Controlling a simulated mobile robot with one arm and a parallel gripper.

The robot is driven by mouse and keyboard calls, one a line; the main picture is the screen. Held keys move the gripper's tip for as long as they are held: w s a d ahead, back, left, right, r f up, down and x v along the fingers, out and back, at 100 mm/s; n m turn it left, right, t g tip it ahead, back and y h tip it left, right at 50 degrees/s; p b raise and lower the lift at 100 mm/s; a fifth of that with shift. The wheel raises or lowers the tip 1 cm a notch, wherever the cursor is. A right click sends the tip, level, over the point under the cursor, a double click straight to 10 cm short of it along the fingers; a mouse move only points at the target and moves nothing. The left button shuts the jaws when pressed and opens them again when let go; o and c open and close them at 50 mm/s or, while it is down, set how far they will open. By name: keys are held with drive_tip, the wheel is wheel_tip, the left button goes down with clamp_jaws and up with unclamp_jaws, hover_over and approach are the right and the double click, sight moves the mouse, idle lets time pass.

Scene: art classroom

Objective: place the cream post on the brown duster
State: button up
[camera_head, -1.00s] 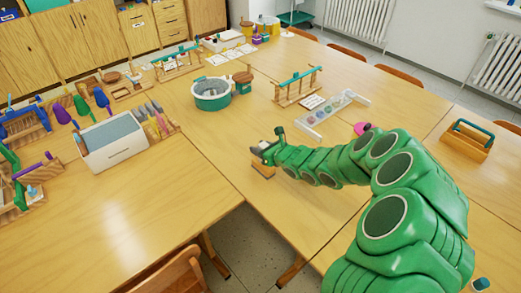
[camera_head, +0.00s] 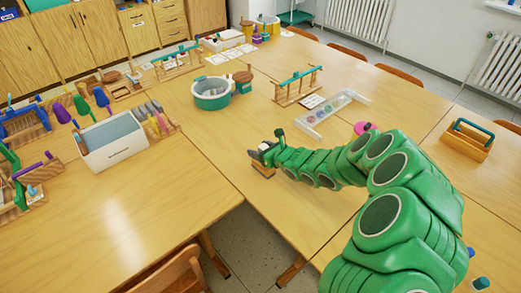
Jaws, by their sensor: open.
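My green arm reaches in from the right, and my gripper (camera_head: 257,154) is at its far end, low over the middle table. Its dark jaws are open. A small brown block, which looks like the brown duster (camera_head: 263,171), lies on the table just below and beside the jaws, partly covered by them. Whether the jaws touch it I cannot tell. I cannot pick out the cream post for certain; it may be hidden by the gripper or arm.
A teal-rimmed round tub (camera_head: 212,95), a wooden rack (camera_head: 297,87) and a clear tray (camera_head: 331,114) stand behind. A pink object (camera_head: 362,127) is partly behind my arm. A wooden caddy (camera_head: 468,141) stands right. A cream box (camera_head: 112,137) is left. Table left of the gripper is clear.

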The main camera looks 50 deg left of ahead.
drive_tip(key=shift+w+d+r, duration=0.1)
drive_tip(key=shift+d+r, duration=0.2)
drive_tip(key=shift+d, duration=0.05)
drive_tip(key=v, duration=1.1)
drive_tip(key=shift+d, duration=0.15)
